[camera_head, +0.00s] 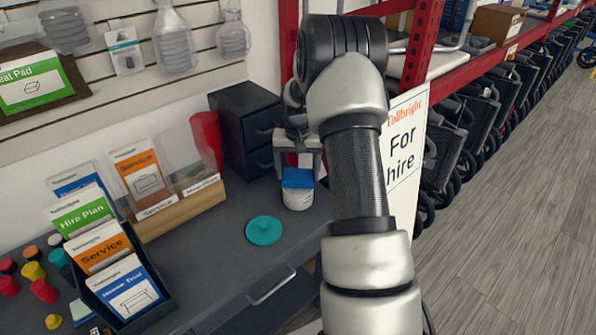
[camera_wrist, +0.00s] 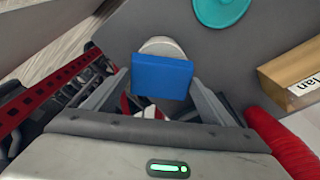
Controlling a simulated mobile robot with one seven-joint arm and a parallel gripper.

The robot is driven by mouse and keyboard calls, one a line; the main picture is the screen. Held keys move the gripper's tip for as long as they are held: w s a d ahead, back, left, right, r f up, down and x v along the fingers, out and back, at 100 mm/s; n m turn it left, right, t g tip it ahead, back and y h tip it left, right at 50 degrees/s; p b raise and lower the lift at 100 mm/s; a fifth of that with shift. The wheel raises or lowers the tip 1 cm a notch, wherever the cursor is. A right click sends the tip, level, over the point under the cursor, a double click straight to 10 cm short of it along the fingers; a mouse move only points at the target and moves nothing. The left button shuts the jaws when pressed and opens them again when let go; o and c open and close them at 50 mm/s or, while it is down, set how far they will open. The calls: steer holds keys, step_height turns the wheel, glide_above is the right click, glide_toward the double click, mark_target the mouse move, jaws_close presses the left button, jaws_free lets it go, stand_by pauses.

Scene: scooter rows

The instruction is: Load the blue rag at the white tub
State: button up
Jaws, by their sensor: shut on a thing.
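The blue rag (camera_head: 298,178) is a small flat blue piece between the fingers of my gripper (camera_head: 297,158), which is shut on it. It also shows in the wrist view (camera_wrist: 162,77), in front of the fingers. The white tub (camera_head: 298,199) stands on the dark counter right under the rag, without a lid on it. Its rim shows behind the rag in the wrist view (camera_wrist: 162,45). The rag hides most of the tub's opening. I cannot tell whether the rag touches the rim.
A teal lid (camera_head: 264,230) lies on the counter left of the tub. A black drawer box (camera_head: 243,120) and a red item (camera_head: 207,138) stand behind. A card holder (camera_head: 115,275) is at the left. A "For hire" sign (camera_head: 403,150) stands at the right.

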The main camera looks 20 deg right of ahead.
mark_target(298, 175)
steer(key=shift+f+b, duration=0.35)
steer(key=shift+f, duration=0.2)
stand_by(1.4)
steer(key=shift+r+p, duration=2.2)
steer(key=shift+r, duration=1.35)
